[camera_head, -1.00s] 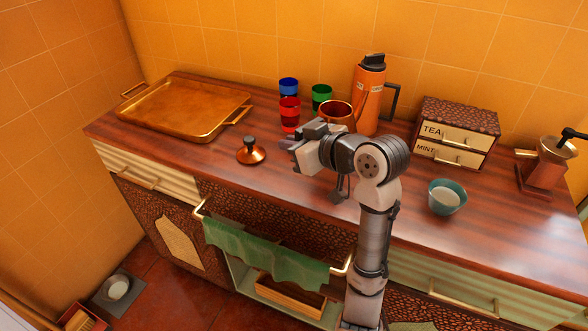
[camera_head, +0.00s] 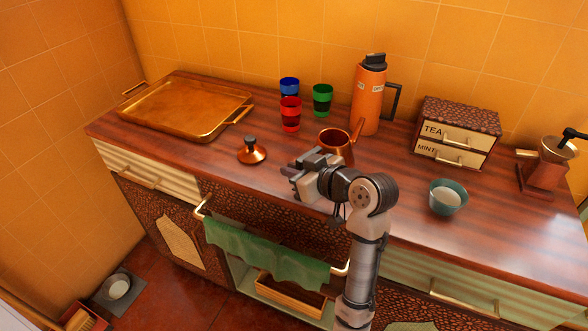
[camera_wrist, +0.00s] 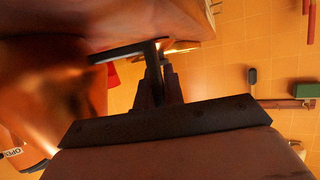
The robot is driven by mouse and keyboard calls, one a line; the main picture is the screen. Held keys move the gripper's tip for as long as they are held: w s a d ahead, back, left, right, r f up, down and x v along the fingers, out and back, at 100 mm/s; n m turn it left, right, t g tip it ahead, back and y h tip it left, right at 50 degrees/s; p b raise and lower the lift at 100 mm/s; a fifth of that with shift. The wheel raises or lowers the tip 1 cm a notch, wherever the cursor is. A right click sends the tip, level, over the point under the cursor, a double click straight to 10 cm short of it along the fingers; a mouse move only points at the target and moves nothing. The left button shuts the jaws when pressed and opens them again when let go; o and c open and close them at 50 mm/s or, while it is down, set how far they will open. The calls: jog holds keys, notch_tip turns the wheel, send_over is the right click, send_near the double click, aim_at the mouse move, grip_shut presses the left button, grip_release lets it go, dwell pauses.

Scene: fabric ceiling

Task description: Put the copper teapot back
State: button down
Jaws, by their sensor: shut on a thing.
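The copper teapot (camera_head: 334,141) is open at the top, with its spout pointing up and right. It is behind my gripper (camera_head: 300,172), which hides its lower part, so I cannot tell whether it touches the counter. In the wrist view the teapot's blurred copper body (camera_wrist: 60,85) fills the left side. My gripper's fingers (camera_wrist: 153,75) are shut on its dark handle (camera_wrist: 124,53). The copper lid (camera_head: 251,153) with a black knob lies apart on the counter, left of my gripper.
A brass tray (camera_head: 185,106) lies at the back left. Red (camera_head: 290,115), blue (camera_head: 289,87) and green (camera_head: 322,98) cups and an orange flask (camera_head: 368,98) stand behind. The tea drawer box (camera_head: 458,112), teal bowl (camera_head: 446,197) and grinder (camera_head: 548,168) stand at right.

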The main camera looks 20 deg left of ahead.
jog(key=c, duration=1.5)
grip_release()
jog(key=shift+r, duration=0.2)
jog(key=v, duration=1.2)
jog(key=shift+b, duration=0.45)
jog(key=shift+f, duration=0.15)
